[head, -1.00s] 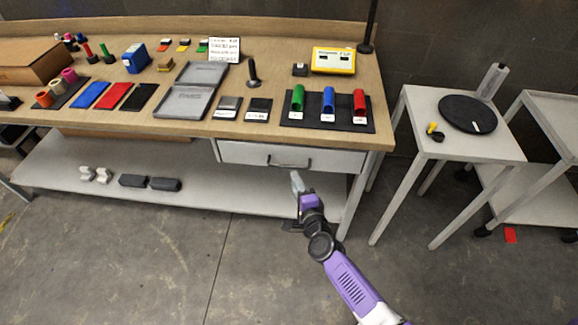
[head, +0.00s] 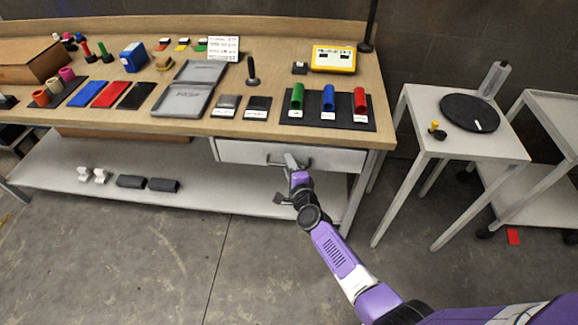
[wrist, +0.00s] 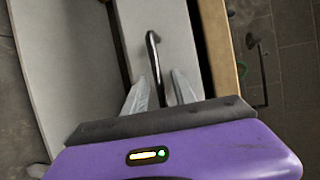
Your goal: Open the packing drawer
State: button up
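The packing drawer (head: 235,151) is a white-fronted drawer under the wooden workbench top, and it looks closed. Its dark bar handle (head: 275,160) sits mid-front; in the wrist view the handle (wrist: 152,45) runs away from the camera, its near end between the fingers. My gripper (head: 293,162) is at the drawer front, at the right part of the handle. In the wrist view my gripper (wrist: 160,95) has its two pale fingers apart, one on each side of the handle bar. I cannot tell whether either finger touches it.
The workbench (head: 200,125) carries a black mat with green, blue and red cylinders above the drawer. A lower shelf (head: 240,190) runs below it. A small white table (head: 465,145) stands right. The floor in front is clear.

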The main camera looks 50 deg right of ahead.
grip_shut()
dwell(1.3)
